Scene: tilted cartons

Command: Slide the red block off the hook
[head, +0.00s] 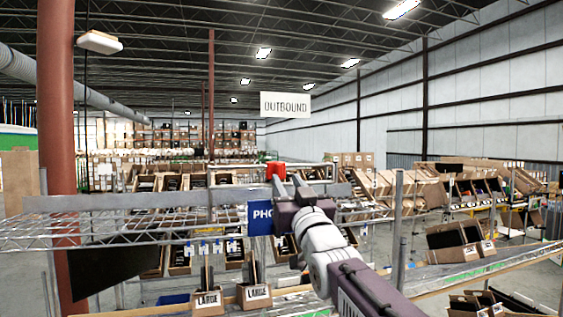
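A small red block (276,170) is near the middle of the head view, above the grey beam of the wire rack. A thin pale bar (312,165) runs right from near the block; I cannot make out the hook itself. My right gripper (287,181) reaches up from the lower right. Its two dark fingers stand apart, with the left fingertip just below the block and overlapping its lower edge in view. I cannot tell whether it touches the block. No block shows between the fingers. My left gripper is out of view.
A wire shelf with a grey beam (110,201) spans the left and middle. A blue sign (260,220) hangs just left of my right gripper. A metal post (398,230) stands to the right. Tilted cartons (455,236) fill racks behind. A red-brown column (57,120) is at left.

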